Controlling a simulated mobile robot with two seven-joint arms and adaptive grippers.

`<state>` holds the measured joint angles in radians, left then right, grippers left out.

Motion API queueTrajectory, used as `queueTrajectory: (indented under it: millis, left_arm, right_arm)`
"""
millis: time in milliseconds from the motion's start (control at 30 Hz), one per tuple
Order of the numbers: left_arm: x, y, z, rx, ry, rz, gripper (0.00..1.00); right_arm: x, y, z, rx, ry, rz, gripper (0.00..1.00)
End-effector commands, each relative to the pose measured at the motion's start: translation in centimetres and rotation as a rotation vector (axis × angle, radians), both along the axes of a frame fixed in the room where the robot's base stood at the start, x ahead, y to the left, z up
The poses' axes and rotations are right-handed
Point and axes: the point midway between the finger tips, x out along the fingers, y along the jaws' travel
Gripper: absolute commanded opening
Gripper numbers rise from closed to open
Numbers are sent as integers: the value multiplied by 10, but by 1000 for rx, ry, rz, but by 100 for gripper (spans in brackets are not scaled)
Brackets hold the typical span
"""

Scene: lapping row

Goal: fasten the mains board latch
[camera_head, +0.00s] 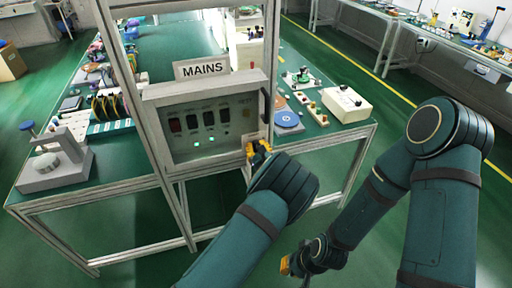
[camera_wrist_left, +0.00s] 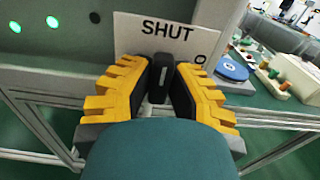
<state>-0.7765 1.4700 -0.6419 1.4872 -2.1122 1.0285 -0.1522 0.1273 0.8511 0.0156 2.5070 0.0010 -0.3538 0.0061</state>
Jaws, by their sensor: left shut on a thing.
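The mains board (camera_head: 180,152) is a grey box on an upright frame, under a MAINS sign (camera_head: 202,68). Its face has dark switches and lit green lamps. In the left wrist view the black latch handle (camera_wrist_left: 162,72) stands upright between the yellow fingers, below the word SHUT on a white label (camera_wrist_left: 167,32). My left gripper (camera_head: 258,150) is shut on the latch handle at the board's lower right corner; it also shows in the left wrist view (camera_wrist_left: 161,90). The latch's base is partly hidden by the fingers. My right gripper (camera_head: 288,265) hangs low, away from the board; its fingers are too small to read.
A green-topped bench (camera_head: 110,175) runs behind the frame, with a grey stand (camera_head: 55,170) at left. Right of the board are a blue disc (camera_head: 287,119) and a cream box (camera_head: 347,104). Frame posts stand close to the board. Green floor at right is open.

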Motion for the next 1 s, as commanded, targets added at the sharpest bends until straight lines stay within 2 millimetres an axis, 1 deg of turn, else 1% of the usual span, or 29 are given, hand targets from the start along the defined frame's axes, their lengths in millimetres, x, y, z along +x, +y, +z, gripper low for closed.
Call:
queueTrajectory:
  millis: [133,167,200,233,533,667,767,1000]
  left_arm:
    - [1,1,2,0,-5,1,0]
    - [1,1,2,1,-5,1,29]
    - [1,1,2,1,-5,1,43]
    - [1,1,2,0,-4,1,48]
    - [0,0,1,1,-1,0,48]
    - [-9,-4,1,1,0,-1,48]
    - [-23,-9,1,3,1,-2,48]
    - [-70,-24,1,1,0,-2,48]
  right_arm:
    - [0,0,0,0,0,0,0]
    - [0,0,0,0,0,0,0]
    - [0,0,0,0,0,0,0]
    - [0,0,0,0,0,0,0]
    - [0,0,0,0,0,0,0]
    - [0,0,0,0,0,0,0]
    - [0,0,0,0,0,0,0]
    - [0,0,0,0,0,0,0]
